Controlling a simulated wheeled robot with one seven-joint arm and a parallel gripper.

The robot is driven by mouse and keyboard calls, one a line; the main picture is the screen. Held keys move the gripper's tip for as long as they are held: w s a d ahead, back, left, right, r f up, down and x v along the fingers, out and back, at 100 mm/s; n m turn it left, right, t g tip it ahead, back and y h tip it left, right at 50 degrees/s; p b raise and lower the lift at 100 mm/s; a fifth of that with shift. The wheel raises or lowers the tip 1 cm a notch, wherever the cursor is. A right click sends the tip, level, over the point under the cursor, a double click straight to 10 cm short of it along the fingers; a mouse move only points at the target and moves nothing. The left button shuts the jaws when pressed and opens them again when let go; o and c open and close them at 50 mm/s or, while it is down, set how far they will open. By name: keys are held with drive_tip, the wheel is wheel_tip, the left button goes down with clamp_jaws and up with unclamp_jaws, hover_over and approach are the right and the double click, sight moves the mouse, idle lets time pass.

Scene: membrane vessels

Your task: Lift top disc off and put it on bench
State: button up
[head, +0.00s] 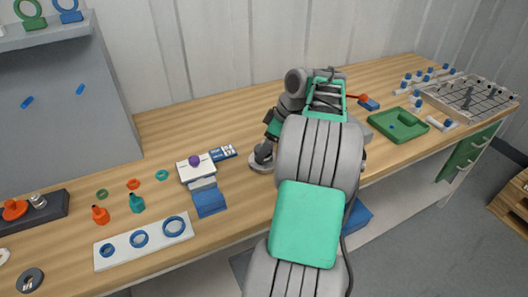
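A pale grey round disc (257,168) lies low on the wooden bench (228,122) near its middle, directly under my gripper. Whether it is one disc or a stack is too small to tell. My gripper (263,158) points down at the disc, its dark tip at or just above it. The fingers are small and dark, and my arm covers the area to the right, so I cannot see whether they grip anything. A dark grey disc with a pale centre (30,280) lies at the bench's front left.
Left of my gripper are a blue block (210,202), a white box with a purple knob (196,170) and a white strip with blue rings (144,239). A green tray (398,126) and a wire rack (470,99) stand at right. Bare bench lies behind my gripper.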

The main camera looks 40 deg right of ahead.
drive_tip(key=c, duration=1.5)
drive_tip(key=shift+o, duration=0.2)
